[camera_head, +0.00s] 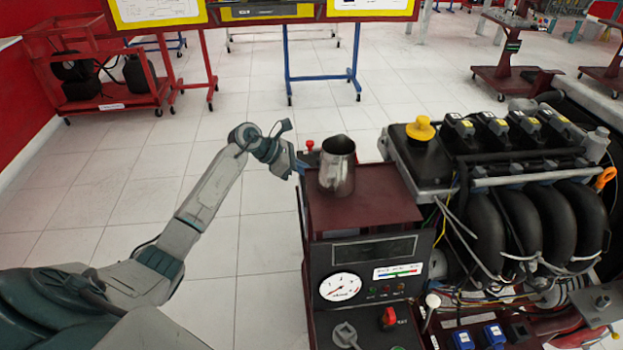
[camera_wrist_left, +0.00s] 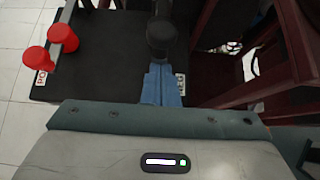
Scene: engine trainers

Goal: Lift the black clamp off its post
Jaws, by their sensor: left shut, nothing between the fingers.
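A round black piece, which looks like the black clamp (camera_wrist_left: 162,36), stands on the top of a dark battery-like box (camera_wrist_left: 108,62) in the left wrist view. The post under it is hidden. My left gripper (camera_wrist_left: 161,68) is shut and empty, its blue fingers together, pointing at the near side of the black piece. I cannot tell whether the fingertips touch it. In the head view my left gripper (camera_head: 298,168) is at the left edge of the red cart, and the clamp cannot be made out there. My right gripper is in neither view.
Red caps (camera_wrist_left: 62,38) stand at the left of the box top. A metal pitcher (camera_head: 337,170) stands on the red cart top (camera_head: 365,208), close right of my left gripper. The engine (camera_head: 520,190) fills the right side. Floor left of the cart is clear.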

